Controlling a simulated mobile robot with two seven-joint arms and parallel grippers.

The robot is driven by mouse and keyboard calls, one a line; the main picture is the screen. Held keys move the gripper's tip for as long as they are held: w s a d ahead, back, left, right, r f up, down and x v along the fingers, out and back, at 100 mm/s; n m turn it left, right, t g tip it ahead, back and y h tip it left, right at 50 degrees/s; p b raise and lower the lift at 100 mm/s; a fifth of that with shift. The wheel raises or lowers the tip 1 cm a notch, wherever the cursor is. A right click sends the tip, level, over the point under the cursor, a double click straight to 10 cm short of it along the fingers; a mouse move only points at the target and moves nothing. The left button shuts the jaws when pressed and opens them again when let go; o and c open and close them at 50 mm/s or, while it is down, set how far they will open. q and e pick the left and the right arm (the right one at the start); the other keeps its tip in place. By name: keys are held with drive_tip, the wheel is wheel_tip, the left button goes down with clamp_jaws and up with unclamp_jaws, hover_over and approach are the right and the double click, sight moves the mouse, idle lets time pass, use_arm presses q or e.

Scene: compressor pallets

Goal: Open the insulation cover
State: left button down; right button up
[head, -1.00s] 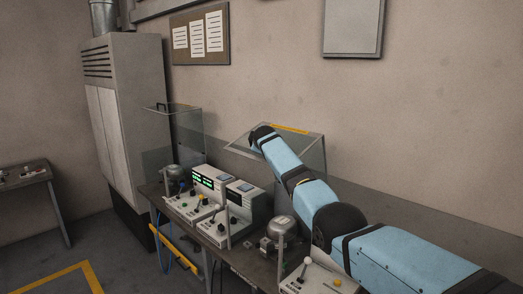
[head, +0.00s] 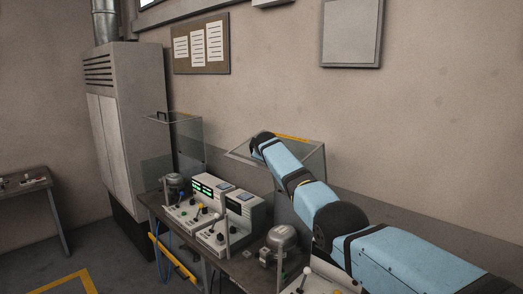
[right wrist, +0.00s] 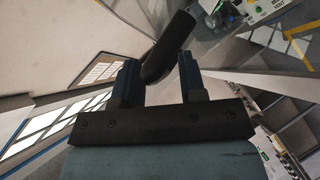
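The insulation cover (head: 306,149) is a clear panel with a yellow strip along its top edge. It stands tilted over the back of the bench, behind my right arm. My right gripper (head: 256,141) is at the cover's near left part; its fingers are hard to see there. In the right wrist view the fingers of my right gripper (right wrist: 158,80) stand partly apart, with a dark rounded handle (right wrist: 172,42) slanting between them. The handle fills the gap and seems to be gripped. My left gripper is not in view.
The bench holds two testers (head: 242,206) with levers, and metal compressors (head: 282,240). Another clear cover (head: 184,131) with a dark handle stands at the left end. A tall grey cabinet (head: 128,120) stands behind it.

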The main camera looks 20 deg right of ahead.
drive_tip(key=shift+s, duration=0.1)
drive_tip(key=shift+s+a+r+b, duration=0.2)
drive_tip(key=shift+s+b, duration=0.1)
drive_tip(key=shift+s, duration=0.15)
drive_tip(key=b+v, duration=0.3)
drive_tip(key=v, duration=0.9)
drive_tip(key=shift+s+r, duration=0.2)
drive_tip(key=shift+s, duration=0.1)
drive_tip(key=shift+f, duration=0.1)
